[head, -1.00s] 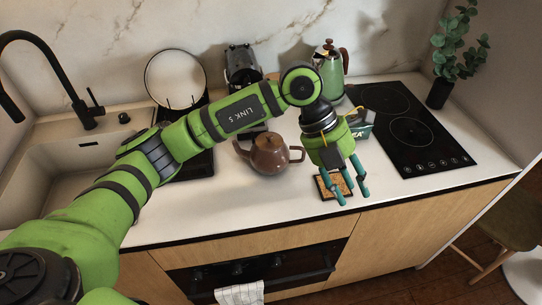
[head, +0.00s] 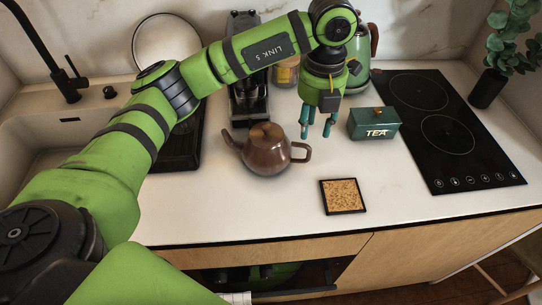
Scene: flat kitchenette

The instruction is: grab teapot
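A brown teapot (head: 266,152) stands upright on the white counter, near the middle of the head view. Its spout points left and its handle points right. My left gripper (head: 317,130) hangs with fingers down behind and to the right of the teapot's handle, between the teapot and the green tea box. Its teal fingers are apart, with nothing seen between them, and do not appear to touch the teapot. My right gripper does not show.
A green tea box (head: 374,124) stands right of my gripper. A cork trivet (head: 342,196) lies in front on bare counter. A black cooktop (head: 448,131) is at right, a green kettle (head: 359,52) behind, a coffee machine (head: 247,91) behind the teapot and a sink (head: 40,150) at left.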

